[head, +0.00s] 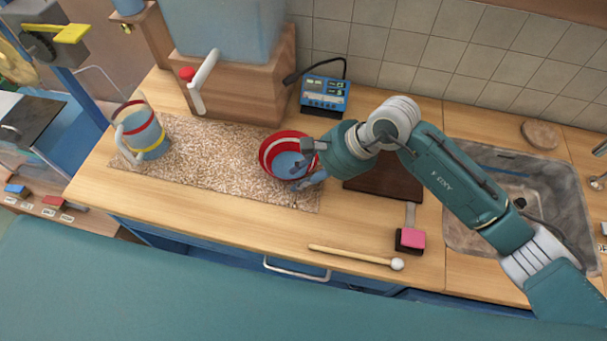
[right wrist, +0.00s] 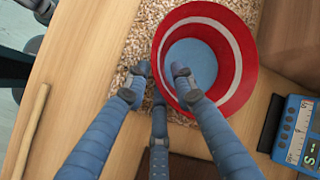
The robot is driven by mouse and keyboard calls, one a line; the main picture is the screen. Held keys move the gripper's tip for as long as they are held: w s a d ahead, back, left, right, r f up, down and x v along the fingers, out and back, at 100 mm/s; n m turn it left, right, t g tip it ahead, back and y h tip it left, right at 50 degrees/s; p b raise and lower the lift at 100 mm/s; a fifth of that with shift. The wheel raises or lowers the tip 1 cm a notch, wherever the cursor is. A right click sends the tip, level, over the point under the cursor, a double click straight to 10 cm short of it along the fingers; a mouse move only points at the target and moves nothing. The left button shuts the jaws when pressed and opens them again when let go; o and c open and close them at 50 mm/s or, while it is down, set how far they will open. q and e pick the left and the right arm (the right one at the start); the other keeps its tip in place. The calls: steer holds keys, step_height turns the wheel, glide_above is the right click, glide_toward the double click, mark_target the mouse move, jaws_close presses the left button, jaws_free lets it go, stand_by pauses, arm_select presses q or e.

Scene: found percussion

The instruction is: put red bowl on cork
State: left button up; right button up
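The red bowl (head: 270,153), with a pale stripe and a blue inside, is upright at the right end of the speckled cork mat (head: 210,160), and it appears to rest on it. It also shows in the right wrist view (right wrist: 238,85). My right gripper (head: 305,167) is at the bowl's right side. In the right wrist view its fingertips (right wrist: 158,85) are spread apart, with one finger over the bowl's inside and the others outside the near rim. The gripper looks open; any contact with the rim is unclear. My left gripper is not in view.
A striped jug (head: 146,136) stands on the mat's left end. A blue meter (head: 325,92) is behind the bowl. A dark board (head: 385,182) lies right of it. A mallet (head: 350,256) and a pink block (head: 411,239) lie in front. A sink (head: 490,235) is at right.

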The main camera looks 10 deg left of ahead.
steer(key=b+v, duration=0.4)
steer(key=v, duration=0.8)
steer(key=shift+r, duration=0.1)
